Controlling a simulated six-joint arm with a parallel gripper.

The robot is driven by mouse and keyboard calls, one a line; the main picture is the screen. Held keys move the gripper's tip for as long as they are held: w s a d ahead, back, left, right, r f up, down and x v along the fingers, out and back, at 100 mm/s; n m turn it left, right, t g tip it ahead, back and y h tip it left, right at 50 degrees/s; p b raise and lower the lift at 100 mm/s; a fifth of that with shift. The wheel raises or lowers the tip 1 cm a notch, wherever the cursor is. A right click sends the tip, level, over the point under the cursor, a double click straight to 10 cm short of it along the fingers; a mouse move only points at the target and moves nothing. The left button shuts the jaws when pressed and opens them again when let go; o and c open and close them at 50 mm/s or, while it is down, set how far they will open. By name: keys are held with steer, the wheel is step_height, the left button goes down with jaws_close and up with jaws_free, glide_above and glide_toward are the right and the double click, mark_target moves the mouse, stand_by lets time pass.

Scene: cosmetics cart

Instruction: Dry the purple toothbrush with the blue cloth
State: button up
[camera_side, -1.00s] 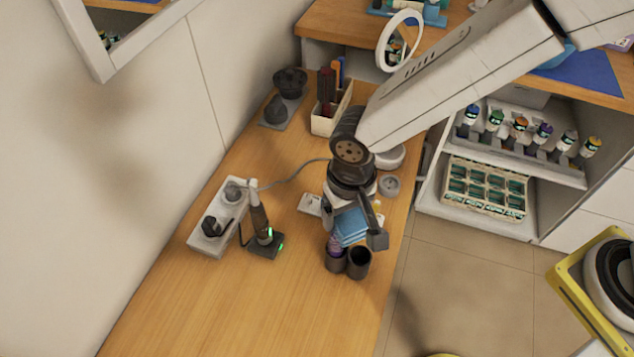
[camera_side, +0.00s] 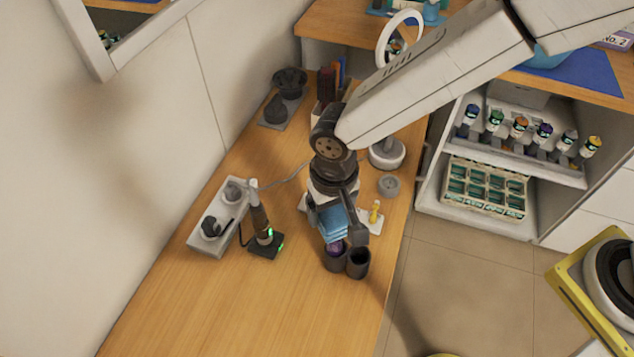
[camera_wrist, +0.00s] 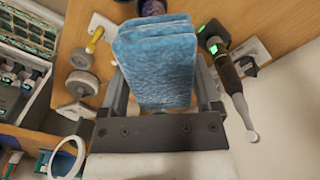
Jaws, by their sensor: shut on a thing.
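My gripper (camera_side: 336,222) is shut on the folded blue cloth (camera_side: 333,224), above the front part of the wooden counter. The cloth also fills the space between my fingers in the wrist view (camera_wrist: 158,65). Two dark cups stand side by side just below it, the left cup (camera_side: 335,262) and the right cup (camera_side: 358,264). A purple thing (camera_side: 334,247) shows at the mouth of the left cup, right under the cloth. It may be the purple toothbrush, but the cloth and gripper hide most of it. I cannot tell whether the cloth touches it.
A black charging stand (camera_side: 265,246) with an upright device and a white-grey strip (camera_side: 214,222) stand to the left. A white tray with a yellow item (camera_side: 375,212) and a small grey round object (camera_side: 389,186) lie behind. The counter's front left is clear.

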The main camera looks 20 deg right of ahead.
steer(key=shift+s+d+f, duration=0.15)
steer(key=shift+s+d, duration=0.4)
steer(key=shift+s+d, duration=0.1)
steer(key=shift+s+d+r, duration=0.2)
steer(key=shift+s+d, duration=0.05)
steer(key=shift+d, duration=0.05)
steer(key=shift+r, duration=0.15)
steer(key=shift+r, duration=3.4)
